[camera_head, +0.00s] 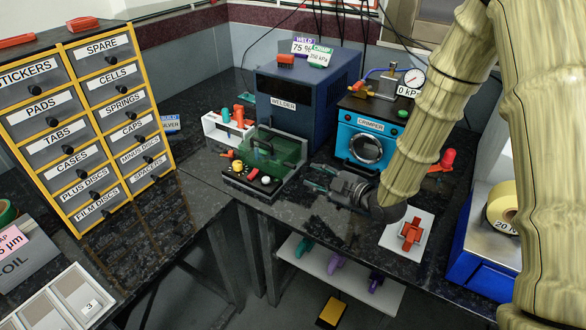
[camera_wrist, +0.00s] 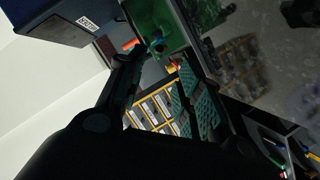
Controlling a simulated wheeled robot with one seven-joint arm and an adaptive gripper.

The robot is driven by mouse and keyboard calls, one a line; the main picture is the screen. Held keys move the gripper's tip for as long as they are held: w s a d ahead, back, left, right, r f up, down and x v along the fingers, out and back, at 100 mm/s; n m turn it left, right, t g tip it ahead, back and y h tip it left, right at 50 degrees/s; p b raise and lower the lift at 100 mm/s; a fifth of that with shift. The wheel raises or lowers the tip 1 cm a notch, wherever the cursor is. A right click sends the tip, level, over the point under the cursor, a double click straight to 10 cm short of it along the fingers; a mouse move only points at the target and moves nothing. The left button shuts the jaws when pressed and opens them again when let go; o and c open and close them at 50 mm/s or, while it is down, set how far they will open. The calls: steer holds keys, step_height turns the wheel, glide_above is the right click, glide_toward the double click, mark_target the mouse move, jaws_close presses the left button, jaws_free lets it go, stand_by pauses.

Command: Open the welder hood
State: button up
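The welder (camera_head: 305,95) is a dark blue box labelled "WELDER" at the back of the bench. In front of it is a translucent green hood (camera_head: 288,150) with a dark handle (camera_head: 262,146). The hood appears to be down over a black base (camera_head: 250,183) with knobs. My gripper (camera_head: 316,179) is to the right of the hood, apart from it, with its fingers pointing left, open and empty. In the wrist view, the green hood (camera_wrist: 155,22) shows at the top, beyond one finger. The teal pads (camera_wrist: 196,98) of the other finger show near the middle.
The blue crimper (camera_head: 370,140) stands right of the welder, behind my gripper. A white holder (camera_head: 222,132) with orange-capped items is left of the hood. A white pad with a red item (camera_head: 411,234) lies at the right. Labelled drawers (camera_head: 80,120) stand at the left.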

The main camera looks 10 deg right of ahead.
mark_target(295, 167)
steer(key=p+x, duration=0.2)
steer(key=x, duration=0.9)
steer(key=shift+a+r, duration=0.1)
steer(key=shift+r, duration=0.05)
jaws_close()
